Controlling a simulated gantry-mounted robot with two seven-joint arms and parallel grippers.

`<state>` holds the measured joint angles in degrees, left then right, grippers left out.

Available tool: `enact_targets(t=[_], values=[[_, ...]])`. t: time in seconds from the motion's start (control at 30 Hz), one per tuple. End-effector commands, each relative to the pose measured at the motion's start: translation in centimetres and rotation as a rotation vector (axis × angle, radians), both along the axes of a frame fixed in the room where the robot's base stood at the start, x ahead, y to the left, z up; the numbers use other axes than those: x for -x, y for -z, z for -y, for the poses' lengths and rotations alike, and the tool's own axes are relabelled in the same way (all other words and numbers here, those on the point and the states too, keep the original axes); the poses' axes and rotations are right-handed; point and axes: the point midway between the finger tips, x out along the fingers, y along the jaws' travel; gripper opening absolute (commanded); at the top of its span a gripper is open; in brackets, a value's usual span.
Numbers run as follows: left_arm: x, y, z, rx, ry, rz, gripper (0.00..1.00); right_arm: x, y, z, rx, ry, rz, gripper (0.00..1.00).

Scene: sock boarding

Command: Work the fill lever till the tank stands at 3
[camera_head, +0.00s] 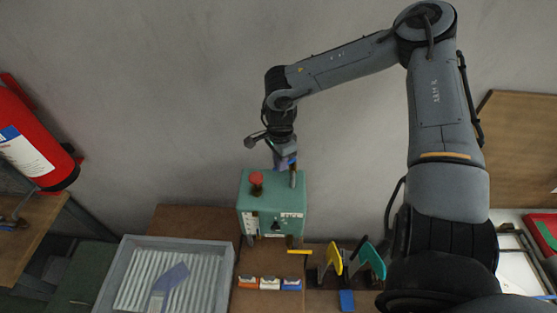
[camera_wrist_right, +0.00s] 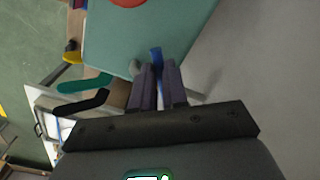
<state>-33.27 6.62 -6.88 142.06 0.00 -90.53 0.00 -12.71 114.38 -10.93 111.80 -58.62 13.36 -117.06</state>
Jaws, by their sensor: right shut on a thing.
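A green box-shaped machine (camera_head: 258,203) stands against the wall in the head view, with a red knob (camera_head: 256,179) on top. My right gripper (camera_head: 286,164) reaches down from above to the top right of the machine. In the right wrist view my right gripper (camera_wrist_right: 159,82) has its two fingers closed around a narrow blue lever handle (camera_wrist_right: 155,54). The fingers hide most of the lever. My left gripper is in neither view.
A grey tray with a ridged floor (camera_head: 228,268) stands at the front left. Small orange, white and blue blocks (camera_head: 270,284) sit in front of the machine. Yellow and teal upright shapes (camera_head: 372,262) stand to its right. A red fire extinguisher (camera_head: 35,140) hangs at the left.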

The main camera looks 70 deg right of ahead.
Motion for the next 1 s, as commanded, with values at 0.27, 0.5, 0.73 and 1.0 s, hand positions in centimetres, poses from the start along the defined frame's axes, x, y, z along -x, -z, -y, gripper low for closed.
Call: enact_targets(t=[0.27,0.5,0.73,1.0], values=[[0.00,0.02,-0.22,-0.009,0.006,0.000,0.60,0.01,-0.13,-0.15,-0.002,-0.023,0.002,0.00],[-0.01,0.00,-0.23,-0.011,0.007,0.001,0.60,0.02,-0.14,-0.14,-0.002,-0.022,0.001,0.15],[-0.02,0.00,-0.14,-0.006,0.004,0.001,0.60,0.05,-0.09,-0.10,-0.001,-0.022,0.001,0.39],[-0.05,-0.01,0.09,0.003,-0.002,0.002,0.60,0.04,-0.26,-0.07,0.001,-0.021,0.001,0.39]])
